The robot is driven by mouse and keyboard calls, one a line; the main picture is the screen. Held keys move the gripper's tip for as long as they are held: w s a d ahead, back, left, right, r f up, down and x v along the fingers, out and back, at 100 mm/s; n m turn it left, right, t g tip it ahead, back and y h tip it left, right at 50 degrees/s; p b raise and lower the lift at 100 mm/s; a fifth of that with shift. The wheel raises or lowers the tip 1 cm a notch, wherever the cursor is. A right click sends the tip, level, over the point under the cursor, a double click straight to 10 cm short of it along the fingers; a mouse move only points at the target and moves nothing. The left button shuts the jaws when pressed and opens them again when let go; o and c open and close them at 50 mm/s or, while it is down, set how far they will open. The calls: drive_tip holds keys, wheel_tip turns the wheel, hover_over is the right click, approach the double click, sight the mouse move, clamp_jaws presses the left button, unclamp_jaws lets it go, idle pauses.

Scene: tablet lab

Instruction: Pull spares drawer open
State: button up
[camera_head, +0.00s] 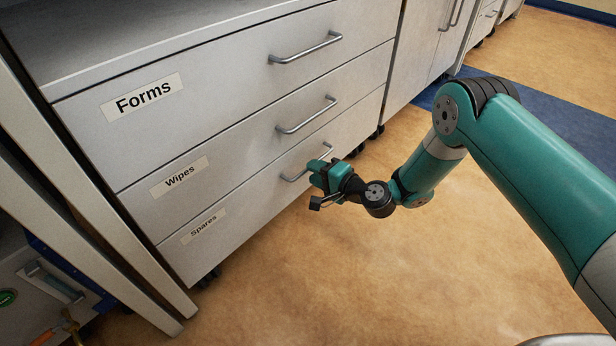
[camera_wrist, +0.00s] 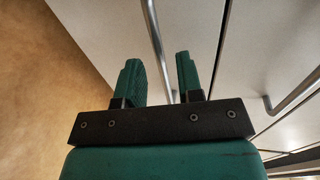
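The spares drawer (camera_head: 245,220) is the lowest of three grey drawers in the head view, with a "Spares" label at its left. It looks shut, flush with the drawers above. Its bar handle (camera_head: 293,178) is partly hidden behind my gripper (camera_head: 317,185). In the wrist view my gripper (camera_wrist: 159,70) is open, with a green finger on each side of the handle (camera_wrist: 156,40). The bar runs through the gap with space on both sides. I cannot tell how deep the bar sits between the fingers.
Above are the wipes drawer (camera_head: 235,155) and forms drawer (camera_head: 215,85), both looking shut, with bar handles. The wipes handle (camera_wrist: 293,92) is at the right in the wrist view. The tan floor (camera_head: 290,270) in front is clear. A slanted grey frame stands at left.

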drive_tip(key=shift+b+x, duration=0.45)
drive_tip(key=shift+x, duration=1.1)
drive_tip(key=shift+r, duration=0.1)
drive_tip(key=shift+c, duration=0.5)
clamp_jaws()
